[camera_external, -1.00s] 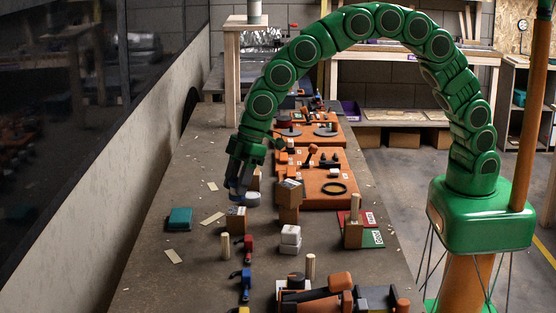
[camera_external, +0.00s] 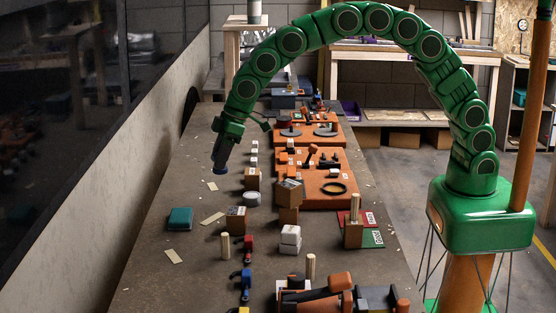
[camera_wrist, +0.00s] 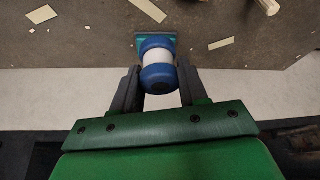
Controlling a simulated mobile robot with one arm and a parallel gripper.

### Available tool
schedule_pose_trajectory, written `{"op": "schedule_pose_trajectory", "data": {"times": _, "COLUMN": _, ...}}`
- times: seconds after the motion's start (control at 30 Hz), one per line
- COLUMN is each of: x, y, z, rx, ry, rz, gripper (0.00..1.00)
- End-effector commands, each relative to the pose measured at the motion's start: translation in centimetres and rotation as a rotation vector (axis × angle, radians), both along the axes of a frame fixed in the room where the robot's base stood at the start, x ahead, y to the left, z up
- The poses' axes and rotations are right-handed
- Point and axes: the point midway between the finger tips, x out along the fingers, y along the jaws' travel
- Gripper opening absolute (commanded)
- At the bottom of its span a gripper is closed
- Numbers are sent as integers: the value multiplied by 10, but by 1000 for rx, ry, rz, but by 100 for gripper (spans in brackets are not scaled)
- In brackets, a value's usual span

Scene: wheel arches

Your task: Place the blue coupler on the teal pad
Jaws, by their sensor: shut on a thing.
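The blue coupler (camera_wrist: 157,81), blue at both ends with a white band, is between the fingers of my gripper (camera_wrist: 158,70) in the wrist view. Its blue end shows under my gripper (camera_external: 222,161) in the external view as a small blue tip (camera_external: 220,173). The gripper is shut on it and appears to hold it above the table. The teal pad (camera_external: 179,219) lies on the left part of the table, nearer the external camera than the gripper. In the wrist view the teal pad (camera_wrist: 141,41) is partly hidden behind the coupler.
Thin pale strips (camera_external: 212,219) lie around the pad. Wooden blocks (camera_external: 236,220), a white cylinder (camera_external: 252,199) and a peg (camera_external: 225,246) stand to its right. Orange boards (camera_external: 322,187) with parts lie along the table's right side. A wall (camera_external: 130,175) borders the left.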

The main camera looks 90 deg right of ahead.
Motion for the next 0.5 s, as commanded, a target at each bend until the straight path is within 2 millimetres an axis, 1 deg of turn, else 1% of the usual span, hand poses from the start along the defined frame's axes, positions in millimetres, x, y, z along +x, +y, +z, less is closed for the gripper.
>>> {"op": "schedule_pose_trajectory", "data": {"times": 0.1, "x": 14, "y": 2, "z": -4, "rx": 0, "ry": -4, "rz": 1, "gripper": 9}}
{"op": "schedule_pose_trajectory", "data": {"times": 0.5, "x": 52, "y": 7, "z": -22, "rx": 0, "ry": -1, "rz": 2, "gripper": 9}}
